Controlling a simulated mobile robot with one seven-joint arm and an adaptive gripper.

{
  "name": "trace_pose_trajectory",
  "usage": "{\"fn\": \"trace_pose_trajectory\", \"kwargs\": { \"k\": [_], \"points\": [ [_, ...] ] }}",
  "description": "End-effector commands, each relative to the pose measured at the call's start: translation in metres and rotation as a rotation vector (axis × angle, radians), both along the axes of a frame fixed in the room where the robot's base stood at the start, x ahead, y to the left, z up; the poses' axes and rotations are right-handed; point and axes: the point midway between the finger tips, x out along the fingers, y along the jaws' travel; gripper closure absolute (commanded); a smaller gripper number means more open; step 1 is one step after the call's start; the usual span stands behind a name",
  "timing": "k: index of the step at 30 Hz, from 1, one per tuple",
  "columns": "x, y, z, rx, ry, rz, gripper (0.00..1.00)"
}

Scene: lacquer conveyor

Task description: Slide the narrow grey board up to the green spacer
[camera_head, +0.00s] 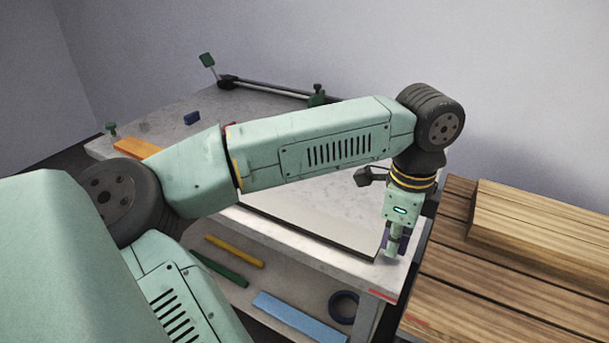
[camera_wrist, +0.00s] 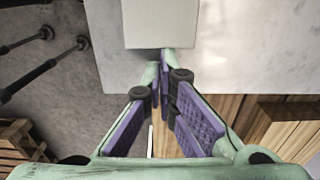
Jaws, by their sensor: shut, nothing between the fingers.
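The grey board (camera_head: 318,226) lies flat along the front edge of the pale table, partly hidden behind my arm. Its near end also shows in the wrist view (camera_wrist: 160,24). My gripper (camera_head: 392,250) points down at the table's right end, just beyond the board's right end. In the wrist view my fingers (camera_wrist: 164,62) are shut and empty, with their tips close to the board's end; I cannot tell whether they touch it. I cannot make out a green spacer for sure; my arm hides much of the tabletop.
An orange bar (camera_head: 136,147) and a blue block (camera_head: 192,118) lie on the table's left part. A black rail (camera_head: 270,88) runs along the back. A slatted wooden bench (camera_head: 490,285) with a wooden block (camera_head: 540,225) stands at right. Coloured strips lie on the lower shelf.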

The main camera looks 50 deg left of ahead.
Motion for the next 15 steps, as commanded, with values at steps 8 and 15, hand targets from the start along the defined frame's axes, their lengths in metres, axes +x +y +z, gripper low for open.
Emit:
{"fn": "trace_pose_trajectory", "kwargs": {
  "k": [8,15],
  "points": [
    [-0.002,0.008,0.0,0.0,0.0,0.001,1.0],
    [-0.004,0.015,0.0,0.0,0.0,0.002,1.0]
  ]
}}
